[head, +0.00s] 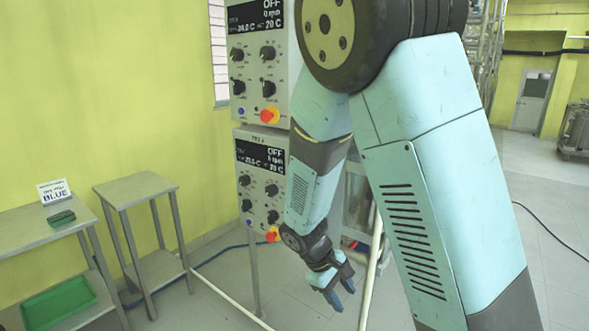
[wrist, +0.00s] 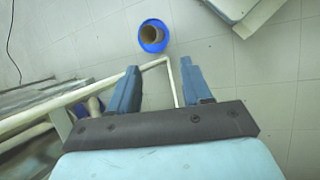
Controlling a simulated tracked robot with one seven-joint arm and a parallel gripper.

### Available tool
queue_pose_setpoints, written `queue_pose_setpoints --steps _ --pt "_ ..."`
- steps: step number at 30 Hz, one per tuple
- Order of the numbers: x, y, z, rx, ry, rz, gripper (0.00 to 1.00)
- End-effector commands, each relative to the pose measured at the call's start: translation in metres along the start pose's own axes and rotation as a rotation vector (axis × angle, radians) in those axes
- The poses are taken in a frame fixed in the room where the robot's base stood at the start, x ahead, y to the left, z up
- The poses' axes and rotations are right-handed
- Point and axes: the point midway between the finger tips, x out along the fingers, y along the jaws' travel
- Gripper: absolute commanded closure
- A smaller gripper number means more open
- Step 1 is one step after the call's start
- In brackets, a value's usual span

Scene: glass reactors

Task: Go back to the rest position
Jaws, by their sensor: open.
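My gripper (head: 340,295) hangs low at the end of my bent arm, in the lower middle of the head view, with its fingers pointing down. In the wrist view my gripper (wrist: 160,88) has its two blue fingers spread apart with nothing between them. It is open and empty. Floor tiles and a pale frame tube show beyond the fingertips.
Two control boxes (head: 258,190) stand behind my arm on a post. A blue round container (wrist: 152,37) is on the floor. Pale tubes (head: 371,270) run near my gripper.

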Motion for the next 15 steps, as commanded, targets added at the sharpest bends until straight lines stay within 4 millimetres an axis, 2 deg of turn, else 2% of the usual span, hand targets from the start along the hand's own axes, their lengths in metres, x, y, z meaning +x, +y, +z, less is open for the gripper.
queue_pose_setpoints --steps 15 --pt "-0.068 0.050 0.074 0.310 0.234 -0.235 0.51"
